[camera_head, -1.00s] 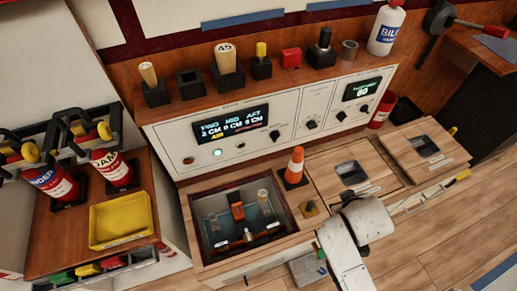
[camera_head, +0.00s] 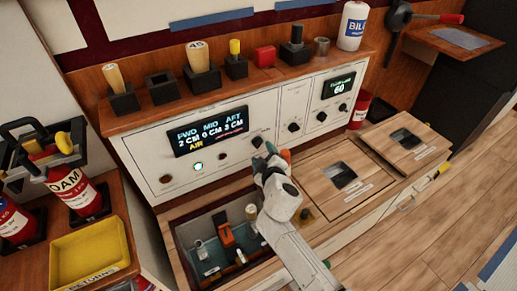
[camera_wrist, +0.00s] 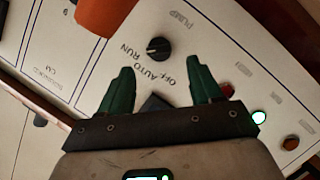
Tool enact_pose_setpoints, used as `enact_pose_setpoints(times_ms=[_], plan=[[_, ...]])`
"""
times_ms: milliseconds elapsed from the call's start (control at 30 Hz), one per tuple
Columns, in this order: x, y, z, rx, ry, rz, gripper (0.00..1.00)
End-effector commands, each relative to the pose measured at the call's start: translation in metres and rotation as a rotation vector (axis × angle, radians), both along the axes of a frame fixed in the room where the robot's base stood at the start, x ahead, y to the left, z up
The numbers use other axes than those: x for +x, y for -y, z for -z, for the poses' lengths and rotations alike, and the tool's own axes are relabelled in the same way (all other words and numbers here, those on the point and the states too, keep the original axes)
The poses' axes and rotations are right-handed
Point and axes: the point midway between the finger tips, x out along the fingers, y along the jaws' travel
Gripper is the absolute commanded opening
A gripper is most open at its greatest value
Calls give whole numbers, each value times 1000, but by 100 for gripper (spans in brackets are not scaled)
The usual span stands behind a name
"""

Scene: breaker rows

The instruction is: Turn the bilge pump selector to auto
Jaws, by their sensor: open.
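The bilge pump selector is a round black knob (camera_wrist: 158,47) on the white panel, marked PUMP with OFF, AUTO and RUN printed beside it. A small pale mark shows on its left side in the wrist view; I cannot tell which label it lines up with. In the head view the knob (camera_head: 257,142) is just above my gripper (camera_head: 266,157). In the wrist view my gripper (camera_wrist: 158,65) is open, its green fingers apart and empty, with the knob just beyond the gap between the fingertips. The fingers do not appear to touch it.
A lit white-green lamp (camera_wrist: 259,117) is right of the gripper. An open bin (camera_head: 182,235) lies below the panel. A shelf (camera_head: 222,84) with several holders runs above it.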

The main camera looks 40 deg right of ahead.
Motion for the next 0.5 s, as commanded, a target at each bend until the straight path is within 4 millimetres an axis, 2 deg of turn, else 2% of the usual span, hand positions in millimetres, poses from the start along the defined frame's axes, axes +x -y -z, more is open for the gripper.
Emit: enact_pose_setpoints(times_ms=[200,500], plan=[[29,19,11,1,1,3,64],[44,29,15,2,0,2,64]])
